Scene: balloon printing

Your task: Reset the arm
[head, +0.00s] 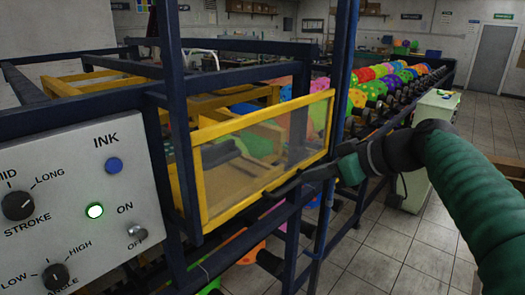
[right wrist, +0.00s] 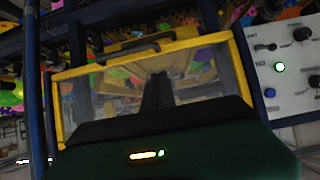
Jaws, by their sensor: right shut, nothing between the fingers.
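My right gripper (head: 299,180) reaches in from the right in the head view on a dark green ribbed arm. Its black fingers are shut and empty, in front of the clear panel in a yellow frame (head: 204,216). In the right wrist view the shut fingers (right wrist: 158,78) point at the yellow-framed panel (right wrist: 222,80). I cannot tell whether the fingertips touch the frame. My left gripper is not in view.
A grey control panel (head: 70,150) with knobs, a blue button and a lit green button stands at the left. Dark blue posts (head: 340,90) surround the machine. Colourful balloon moulds (head: 375,88) line a conveyor behind. Tiled floor (head: 400,245) at right is mostly clear.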

